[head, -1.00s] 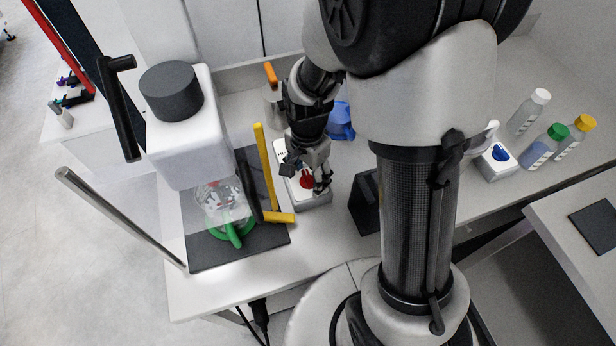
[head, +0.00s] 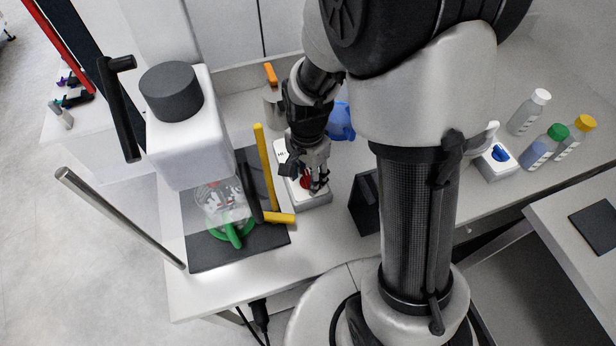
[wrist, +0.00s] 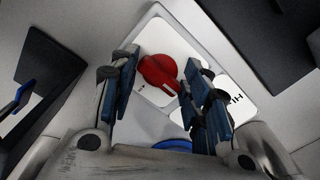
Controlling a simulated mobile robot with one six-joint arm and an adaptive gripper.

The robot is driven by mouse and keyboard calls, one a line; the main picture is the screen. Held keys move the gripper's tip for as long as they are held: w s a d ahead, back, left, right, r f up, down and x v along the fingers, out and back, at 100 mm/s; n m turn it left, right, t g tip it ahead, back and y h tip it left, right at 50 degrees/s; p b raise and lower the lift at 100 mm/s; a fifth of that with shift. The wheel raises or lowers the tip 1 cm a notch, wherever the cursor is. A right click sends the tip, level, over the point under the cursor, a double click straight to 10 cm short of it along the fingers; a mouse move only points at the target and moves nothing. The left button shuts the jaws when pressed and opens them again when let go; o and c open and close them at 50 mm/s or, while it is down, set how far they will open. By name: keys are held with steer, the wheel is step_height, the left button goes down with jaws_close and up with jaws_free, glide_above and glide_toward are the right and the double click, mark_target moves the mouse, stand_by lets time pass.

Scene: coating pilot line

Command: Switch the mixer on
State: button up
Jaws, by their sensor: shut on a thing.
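The mixer (head: 184,130) is a white head with a dark round cap, above a dark base plate (head: 205,256) with a clear beaker (head: 221,203). To its right stands a white switch box (head: 313,200) with a red knob (head: 305,182). In the wrist view the red knob (wrist: 158,72) sits on a white panel with partly hidden lettering. The fingers also show in the wrist view (wrist: 158,88) and partly cover the panel.
A yellow L-shaped bar (head: 266,165) stands close left of the switch box. A blue jug (head: 340,122) and a metal container with an orange handle (head: 271,76) are behind. A dark stand (head: 366,203) is to the right. Another box with a blue knob (head: 500,153) and bottles (head: 543,147) are farther right.

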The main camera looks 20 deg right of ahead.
steer(key=m, duration=0.8)
steer(key=shift+m+p, duration=0.3)
